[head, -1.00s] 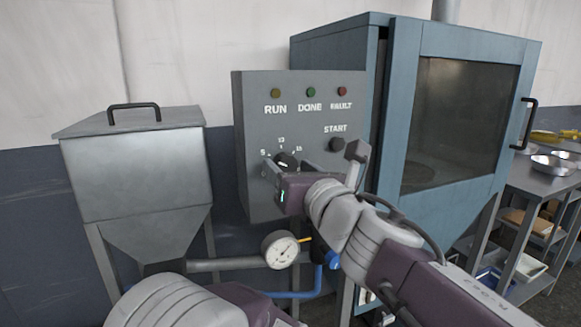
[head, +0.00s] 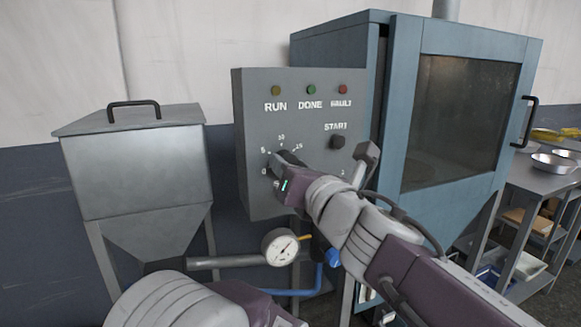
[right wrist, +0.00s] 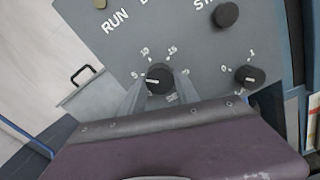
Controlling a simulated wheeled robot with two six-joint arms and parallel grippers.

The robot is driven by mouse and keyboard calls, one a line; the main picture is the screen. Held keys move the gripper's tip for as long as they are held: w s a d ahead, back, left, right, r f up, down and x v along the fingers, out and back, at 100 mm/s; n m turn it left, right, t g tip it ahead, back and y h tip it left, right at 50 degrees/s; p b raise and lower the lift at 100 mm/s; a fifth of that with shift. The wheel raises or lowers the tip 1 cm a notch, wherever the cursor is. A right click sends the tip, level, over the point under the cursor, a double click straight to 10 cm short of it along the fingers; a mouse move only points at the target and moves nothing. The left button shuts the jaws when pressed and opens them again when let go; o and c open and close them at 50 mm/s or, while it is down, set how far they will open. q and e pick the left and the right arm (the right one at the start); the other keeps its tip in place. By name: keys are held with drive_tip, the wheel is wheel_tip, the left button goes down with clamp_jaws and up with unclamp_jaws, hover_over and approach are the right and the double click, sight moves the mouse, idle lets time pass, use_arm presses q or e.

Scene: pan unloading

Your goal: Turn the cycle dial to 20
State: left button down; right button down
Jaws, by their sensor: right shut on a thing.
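The cycle dial is a round black knob with a white pointer mark, low on the left of the grey control panel (head: 255,125). It shows best in the right wrist view (right wrist: 160,75), with numbers around its upper side. Its white mark points left, near the 5; the exact reading is hard to tell. My right gripper (head: 284,163) is at the dial, and its grey fingers (right wrist: 161,91) sit on either side of the knob, shut on it. In the head view the fingers hide most of the dial. My left gripper is out of view.
A START button (head: 337,142) and a second black knob marked 0 and 1 (right wrist: 249,76) are right of the dial. RUN, DONE and FAULT lamps are above. The blue cabinet (head: 400,40) stands right, a metal hopper (head: 140,170) left, a gauge (head: 280,247) below.

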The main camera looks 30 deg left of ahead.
drive_tip(key=shift+f+m+b, duration=0.1)
drive_tip(key=shift+m+b, duration=2.9)
drive_tip(key=shift+m, duration=13.7)
drive_tip(key=c, duration=0.9)
unclamp_jaws()
